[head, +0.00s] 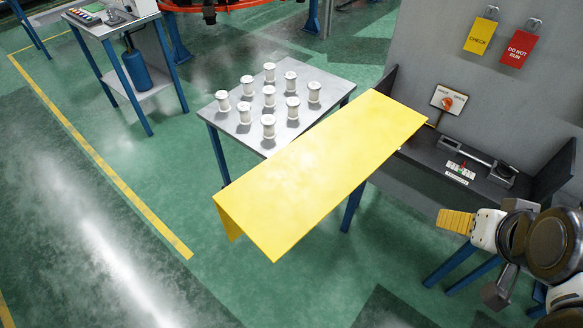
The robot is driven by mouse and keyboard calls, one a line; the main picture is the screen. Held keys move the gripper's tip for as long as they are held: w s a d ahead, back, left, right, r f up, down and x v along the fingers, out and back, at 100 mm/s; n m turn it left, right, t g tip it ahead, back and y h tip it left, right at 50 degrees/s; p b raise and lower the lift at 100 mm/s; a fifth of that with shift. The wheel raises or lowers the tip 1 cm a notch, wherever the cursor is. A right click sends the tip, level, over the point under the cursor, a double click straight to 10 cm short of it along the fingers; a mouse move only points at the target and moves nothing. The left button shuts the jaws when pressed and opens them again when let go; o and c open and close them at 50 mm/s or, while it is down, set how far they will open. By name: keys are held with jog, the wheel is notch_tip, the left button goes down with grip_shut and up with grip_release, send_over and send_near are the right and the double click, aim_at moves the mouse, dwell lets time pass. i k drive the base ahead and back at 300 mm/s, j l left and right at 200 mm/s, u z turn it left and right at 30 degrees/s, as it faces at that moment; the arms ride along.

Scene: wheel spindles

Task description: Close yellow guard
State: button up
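The yellow guard (318,172) is a large bent panel in the middle of the head view. It juts out from the machine at the right toward the lower left, with a short lip folded down at its near left end. It hides part of the small table behind it. My gripper (455,221) is at the lower right, to the right of the guard and apart from it. Its yellow ribbed finger points left. Only one finger shows clearly, so its opening cannot be made out. I see nothing held in it.
A metal table (222,111) with several white spools stands behind the guard. The grey machine (440,70) at right carries a yellow CHECK tag (481,36), a red DO NOT RUN tag (518,48), an orange-red rotary switch (447,102) and a dark ledge (430,155). Green floor at left is clear.

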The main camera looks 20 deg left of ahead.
aim_at(276, 203)
jog(key=i+j+z, duration=0.1)
jog(key=j+z, duration=0.2)
jog(key=j, duration=1.05)
jog(key=j+z, duration=0.35)
jog(key=j, duration=0.95)
jog(key=k+j, duration=0.15)
jog(key=k, duration=0.25)
jog(key=k+j, duration=0.1)
jog(key=k, duration=0.3)
jog(key=k+j, duration=0.15)
jog(key=k, duration=0.25)
